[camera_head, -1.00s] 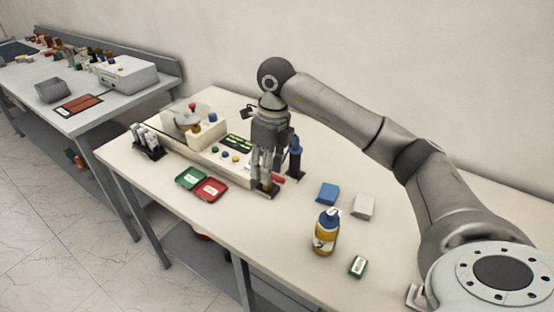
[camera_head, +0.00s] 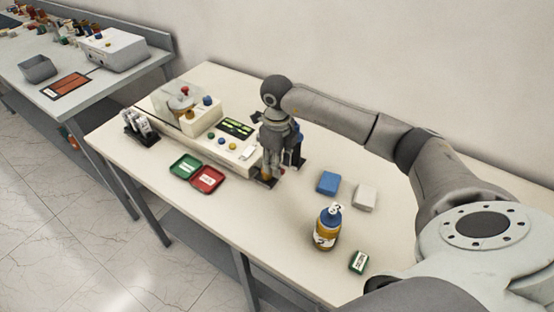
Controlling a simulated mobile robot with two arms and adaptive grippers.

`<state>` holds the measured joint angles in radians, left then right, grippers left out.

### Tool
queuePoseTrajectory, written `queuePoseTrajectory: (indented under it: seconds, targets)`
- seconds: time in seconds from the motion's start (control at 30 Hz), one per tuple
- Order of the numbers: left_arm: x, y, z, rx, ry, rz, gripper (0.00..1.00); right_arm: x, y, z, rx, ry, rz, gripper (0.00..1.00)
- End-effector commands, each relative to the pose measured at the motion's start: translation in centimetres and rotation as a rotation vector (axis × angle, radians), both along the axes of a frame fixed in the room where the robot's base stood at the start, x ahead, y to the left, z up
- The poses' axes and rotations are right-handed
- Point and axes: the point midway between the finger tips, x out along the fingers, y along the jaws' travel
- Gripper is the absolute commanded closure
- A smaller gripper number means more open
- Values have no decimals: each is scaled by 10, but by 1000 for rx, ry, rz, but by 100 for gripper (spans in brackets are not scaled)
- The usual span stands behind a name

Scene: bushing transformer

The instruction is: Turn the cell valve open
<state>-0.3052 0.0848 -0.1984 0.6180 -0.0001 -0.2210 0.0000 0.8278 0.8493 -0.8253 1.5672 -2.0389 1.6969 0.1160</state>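My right gripper (camera_head: 270,172) points down at the right end of the cream instrument (camera_head: 225,150) on the near table. Its fingers are over a small dark base (camera_head: 264,183). They are too small and dark to tell whether they are open or shut, or whether they touch anything. The red handle that showed beside the fingers earlier is now hidden, so I cannot see how the valve is turned. A blue-and-black upright part (camera_head: 298,158) stands just right of the gripper, partly covered by it. My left gripper is out of view.
Green (camera_head: 186,166) and red (camera_head: 207,180) trays lie in front of the instrument. A vial rack (camera_head: 142,131) stands at left. Blue (camera_head: 328,183) and white (camera_head: 365,197) blocks, an amber bottle (camera_head: 326,228) and a small green box (camera_head: 359,262) are at right. The front-middle table is clear.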

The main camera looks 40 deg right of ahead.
Motion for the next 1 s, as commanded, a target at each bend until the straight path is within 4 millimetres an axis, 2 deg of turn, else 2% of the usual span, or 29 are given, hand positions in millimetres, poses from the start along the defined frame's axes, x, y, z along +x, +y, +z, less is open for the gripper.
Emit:
queuePoseTrajectory:
  seconds: [0.03, 0.13, 0.37, 0.63, 1.0]
  targets:
    - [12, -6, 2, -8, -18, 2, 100, 0, 0, -2, 0, 0, 1, 64]
    - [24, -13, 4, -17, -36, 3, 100, 0, 0, -5, 0, -1, 1, 64]
    - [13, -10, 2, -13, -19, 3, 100, 0, 0, -6, 0, -1, 1, 66]
    - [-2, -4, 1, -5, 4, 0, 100, 0, 0, -6, 0, -1, 1, 100]
    - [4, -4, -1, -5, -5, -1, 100, 0, 2, -6, 1, -2, -35, 100]
